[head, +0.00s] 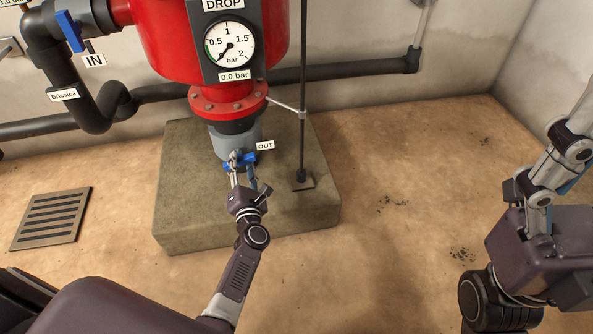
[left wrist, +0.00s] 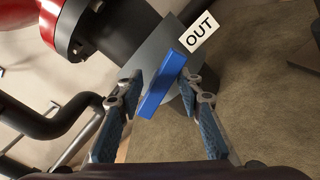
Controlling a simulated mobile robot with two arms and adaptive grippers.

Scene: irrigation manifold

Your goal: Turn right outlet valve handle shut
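The blue outlet valve handle (head: 243,160) sits on the grey valve body (head: 226,142) below the red vessel, beside an OUT label (head: 265,146). In the left wrist view the handle (left wrist: 163,85) is a blue bar that looks slanted across the grey body. My left gripper (head: 242,166) is at the handle. In the left wrist view its fingers (left wrist: 160,92) are open, one on each side of the bar, with a gap on the left; contact on the right is unclear. My right gripper (head: 562,160) is at the right edge, partly cut off, away from the valve.
A concrete plinth (head: 185,210) stands under the vessel (head: 215,60). A thin dark post (head: 303,110) rises just right of the valve. A blue inlet handle (head: 70,31) is at upper left. A floor grate (head: 50,218) lies left; the floor on the right is mostly clear.

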